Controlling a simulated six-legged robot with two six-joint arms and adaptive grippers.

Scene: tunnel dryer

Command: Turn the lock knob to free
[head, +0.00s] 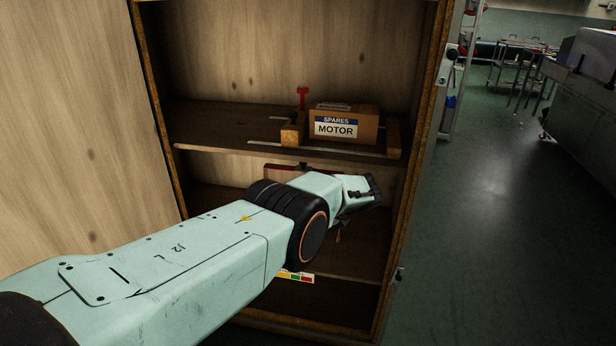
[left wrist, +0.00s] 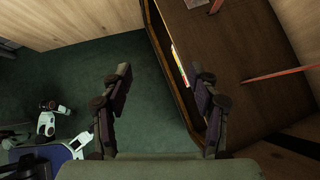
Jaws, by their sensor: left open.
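No part in view can be named the lock knob for certain. A red T-shaped handle (head: 302,97) stands upright on the cabinet's upper shelf, by a wooden block (head: 292,133) left of a cardboard box; it may be the knob. My left gripper (head: 367,190) is in front of the cabinet, below that shelf, and its arm hides part of the lower shelf. In the left wrist view my left gripper (left wrist: 160,78) is open, with nothing between its fingers; floor and the cabinet edge show beyond. My right gripper is not in view.
The box marked SPARES MOTOR (head: 342,123) sits between wooden blocks on the upper shelf (head: 210,137). A coloured strip (head: 295,277) marks a lower shelf edge; it also shows in the left wrist view (left wrist: 181,68). The open floor (head: 480,220) lies right of the cabinet.

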